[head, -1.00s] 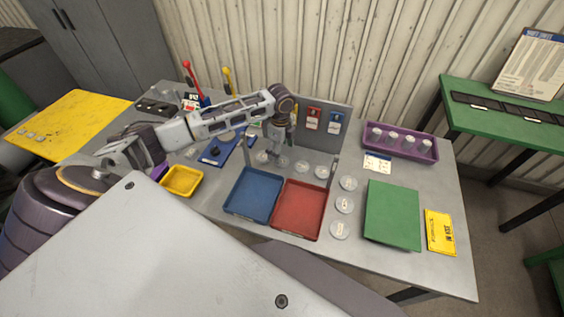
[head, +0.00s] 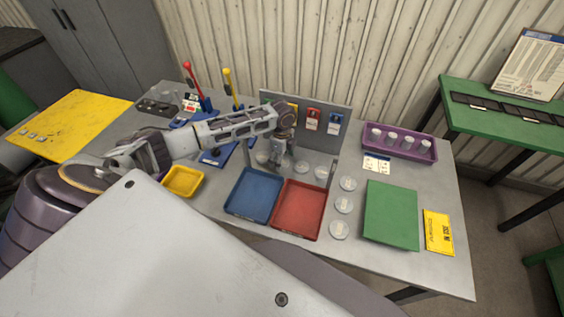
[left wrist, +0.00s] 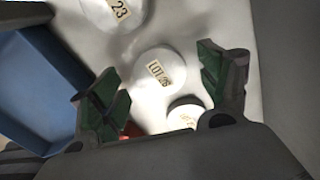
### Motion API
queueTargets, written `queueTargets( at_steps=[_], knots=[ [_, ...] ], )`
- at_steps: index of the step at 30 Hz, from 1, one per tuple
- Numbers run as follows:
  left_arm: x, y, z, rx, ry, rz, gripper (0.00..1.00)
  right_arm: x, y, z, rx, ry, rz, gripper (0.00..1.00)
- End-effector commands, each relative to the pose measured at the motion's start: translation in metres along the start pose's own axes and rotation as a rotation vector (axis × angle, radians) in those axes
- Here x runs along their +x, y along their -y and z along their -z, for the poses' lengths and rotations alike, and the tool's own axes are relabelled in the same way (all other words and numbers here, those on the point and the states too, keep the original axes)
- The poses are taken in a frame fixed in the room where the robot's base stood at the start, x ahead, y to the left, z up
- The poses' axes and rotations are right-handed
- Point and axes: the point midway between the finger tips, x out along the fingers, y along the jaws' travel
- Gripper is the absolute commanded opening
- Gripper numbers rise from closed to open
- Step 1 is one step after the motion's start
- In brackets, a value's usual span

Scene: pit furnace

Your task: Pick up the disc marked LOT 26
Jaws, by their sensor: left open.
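The disc marked LOT 26 (left wrist: 153,68) is round and pale with a cream label, lying on the grey table in the left wrist view. My left gripper (left wrist: 164,82) is open, its green-padded fingers on either side of the disc's near part. I cannot tell the height left between fingertips and table. In the head view my left gripper (head: 278,155) points down at the back row of discs, behind the blue tray, and hides part of that row. My right gripper is not in view.
A disc marked 23 (left wrist: 115,10) and another partly hidden disc (left wrist: 186,114) lie close by. The blue tray (head: 233,206) and red tray (head: 286,231) stand in front of the row. An upright grey panel (head: 343,143) stands behind. Several discs (head: 344,205) lie right of the red tray.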

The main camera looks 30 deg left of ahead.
Motion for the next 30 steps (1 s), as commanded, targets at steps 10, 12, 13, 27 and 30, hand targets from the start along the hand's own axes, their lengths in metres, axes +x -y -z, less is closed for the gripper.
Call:
queueTargets(
  at_steps=[10,12,13,27,30],
  knots=[
    [0.0058,0.0000,0.0002,0.000,0.000,0.001,0.77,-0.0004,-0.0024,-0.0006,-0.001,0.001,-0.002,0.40],
    [0.0057,0.0000,0.0002,0.000,0.000,0.001,0.77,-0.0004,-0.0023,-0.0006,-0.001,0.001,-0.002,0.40],
    [0.0057,0.0000,0.0002,0.000,0.000,0.001,0.77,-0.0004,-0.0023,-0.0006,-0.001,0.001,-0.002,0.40],
    [0.0055,0.0000,0.0001,0.000,0.000,0.001,0.32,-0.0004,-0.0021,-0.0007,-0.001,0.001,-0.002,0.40],
    [0.0055,0.0000,0.0001,0.000,0.000,0.001,0.19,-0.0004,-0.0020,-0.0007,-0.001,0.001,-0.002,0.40]
  ],
)
